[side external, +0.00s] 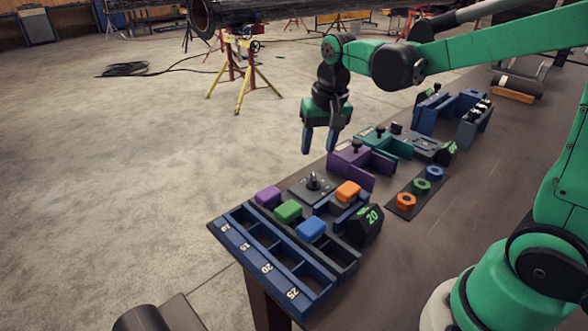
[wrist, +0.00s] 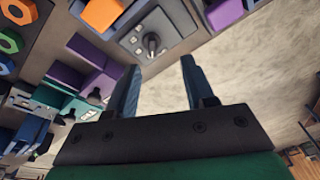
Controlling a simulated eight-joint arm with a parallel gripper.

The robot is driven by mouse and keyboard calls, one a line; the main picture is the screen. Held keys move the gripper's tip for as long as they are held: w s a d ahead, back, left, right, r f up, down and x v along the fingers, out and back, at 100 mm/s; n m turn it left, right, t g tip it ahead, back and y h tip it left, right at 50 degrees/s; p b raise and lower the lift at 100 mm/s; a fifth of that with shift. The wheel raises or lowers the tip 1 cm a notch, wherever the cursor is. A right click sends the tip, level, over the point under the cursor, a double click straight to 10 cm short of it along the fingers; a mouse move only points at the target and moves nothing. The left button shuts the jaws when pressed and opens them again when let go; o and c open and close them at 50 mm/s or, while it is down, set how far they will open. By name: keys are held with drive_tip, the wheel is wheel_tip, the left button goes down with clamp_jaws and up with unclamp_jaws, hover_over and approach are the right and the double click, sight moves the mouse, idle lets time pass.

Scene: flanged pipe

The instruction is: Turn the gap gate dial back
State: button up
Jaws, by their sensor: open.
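A grey plate (side external: 300,194) with a dark upright dial knob (side external: 313,181) lies between the colored blocks and the purple fixture; it looks like the gap gate dial. In the wrist view the knob (wrist: 152,43) stands on its plate just ahead of the fingers, with a few small marks beside it. An orange block (side external: 348,191) sits in a blue gate beside the plate, near a black sign reading 20 (side external: 368,220). My gripper (side external: 319,147) is open and empty, pointing down above the dial area and apart from it. In the wrist view floor shows between its fingers (wrist: 158,75).
A blue slotted tray (side external: 240,242) with several numbered slots lies at the table's near end, beside purple, green and blue blocks (side external: 311,229). Purple (side external: 345,163) and teal (side external: 378,140) fixtures stand beyond the dial. Colored nuts (side external: 405,201) lie on a dark strip.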

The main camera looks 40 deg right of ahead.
sight(314, 176)
drive_tip(key=w+d+f+m+g, duration=0.2)
drive_tip(key=f, duration=0.1)
drive_tip(key=shift+w+d+f, duration=0.1)
drive_tip(key=shift+w+f, duration=0.15)
drive_tip(key=shift+w, duration=0.1)
drive_tip(key=shift+w+d+f, duration=0.15)
drive_tip(key=shift+f, duration=3)
clamp_jaws()
